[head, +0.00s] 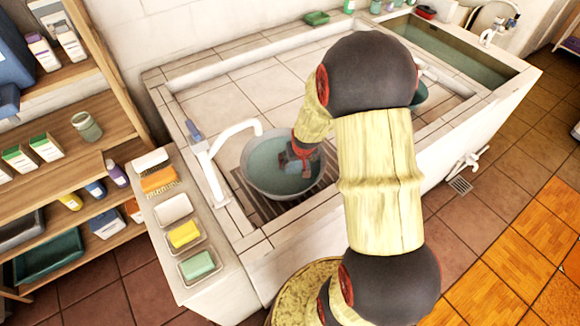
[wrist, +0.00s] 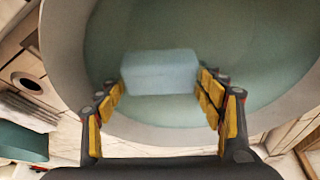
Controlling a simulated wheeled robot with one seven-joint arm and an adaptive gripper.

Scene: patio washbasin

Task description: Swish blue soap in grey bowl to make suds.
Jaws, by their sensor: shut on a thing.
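The grey bowl (head: 247,172) stands on a slatted rack in the washbasin, under the white tap, with greenish water in it. Its pale rim and wall also curve round the wrist view (wrist: 62,50). My gripper (head: 296,160) reaches down into the bowl. In the wrist view my gripper (wrist: 161,84) has its yellow-padded fingers on either side of the pale blue soap (wrist: 160,70) and is shut on it. The soap is at the water inside the bowl; how deep it sits is unclear. I see no clear suds.
The white tap (head: 215,165) stands close left of the bowl. Shelves (head: 75,130) stand further left. The tiled counter (head: 215,100) behind the bowl is clear.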

